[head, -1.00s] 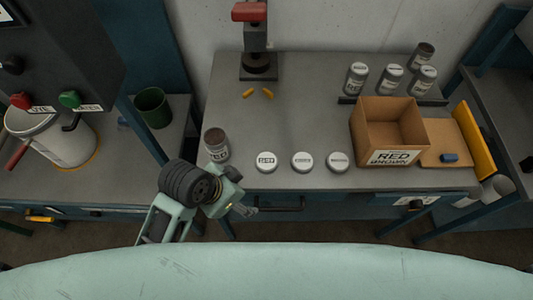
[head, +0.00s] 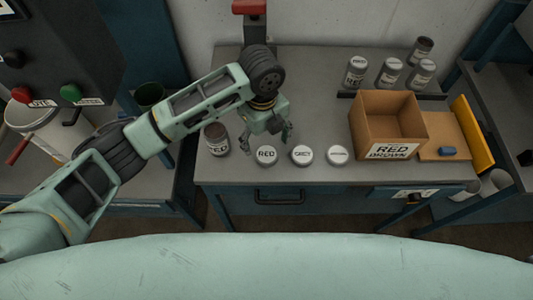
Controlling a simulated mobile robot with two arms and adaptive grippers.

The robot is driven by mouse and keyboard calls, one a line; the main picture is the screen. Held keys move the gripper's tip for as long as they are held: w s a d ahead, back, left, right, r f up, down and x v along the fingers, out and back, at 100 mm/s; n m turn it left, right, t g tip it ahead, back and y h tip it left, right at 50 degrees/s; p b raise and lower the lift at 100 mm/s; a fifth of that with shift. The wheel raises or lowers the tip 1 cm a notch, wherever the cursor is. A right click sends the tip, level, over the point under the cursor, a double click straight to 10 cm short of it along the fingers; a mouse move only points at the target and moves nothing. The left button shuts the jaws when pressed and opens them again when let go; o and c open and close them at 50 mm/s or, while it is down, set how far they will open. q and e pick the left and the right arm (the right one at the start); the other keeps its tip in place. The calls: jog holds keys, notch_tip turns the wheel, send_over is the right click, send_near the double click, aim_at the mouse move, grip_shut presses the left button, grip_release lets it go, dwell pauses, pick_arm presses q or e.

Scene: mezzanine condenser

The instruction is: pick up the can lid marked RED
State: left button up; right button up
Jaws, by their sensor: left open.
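The can lid marked RED (head: 266,156) lies flat on the grey workbench (head: 315,85), near its front edge. It is a round white-topped lid, leftmost of a row of three. The lid beside it reads GREY (head: 302,155); the text on the third lid (head: 338,155) is too small to read. My left gripper (head: 288,137) is open and empty, above the bench just behind and between the RED and GREY lids, fingers pointing down. It touches neither lid. My right gripper is not in view.
A can (head: 216,139) with a partly hidden label stands left of the lids. A cardboard box (head: 392,151) labelled RED BROWN stands to the right. Several cans (head: 389,73) stand at the back right. A press-like stand with a red top (head: 249,7) is behind my left arm.

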aim_at(266, 154)
pick_arm(q)
jog(key=f, duration=0.2)
jog(key=f+p, duration=0.1)
jog(key=f, duration=0.1)
jog(key=f+p, duration=0.1)
jog(key=f, duration=0.1)
jog(key=shift+w+d+f, duration=0.1)
jog(key=shift+d+f, duration=0.2)
jog(key=shift+f, duration=0.55)
jog(key=c, duration=1.1)
